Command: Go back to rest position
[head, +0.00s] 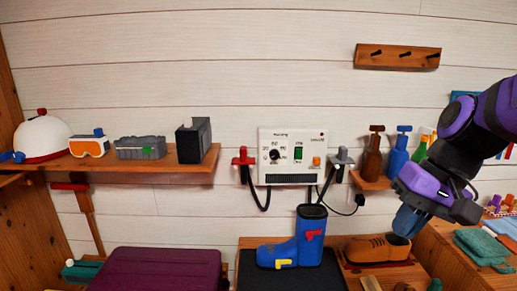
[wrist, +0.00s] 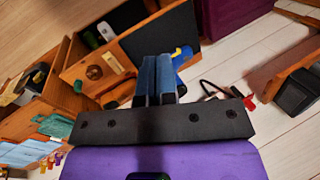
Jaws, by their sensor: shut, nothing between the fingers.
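My gripper (head: 404,224), at the end of my purple and black arm, points down at the right of the head view. Its blue fingers are together and empty, in front of or just above the brown shoe (head: 372,248); the exact gap cannot be told. In the wrist view my gripper (wrist: 157,62) shows its fingers side by side. A blue boot (head: 305,238) with red and yellow parts stands upright on a dark mat (head: 262,277), left of the gripper and apart from it.
A wall panel (head: 292,147) with a red and a grey clamp hangs above the boot. A left shelf (head: 150,172) holds a helmet, goggles and boxes. Bottles (head: 397,152) stand on a right shelf behind my arm. A peg rack (head: 398,57) is above. A maroon case (head: 157,269) lies front left.

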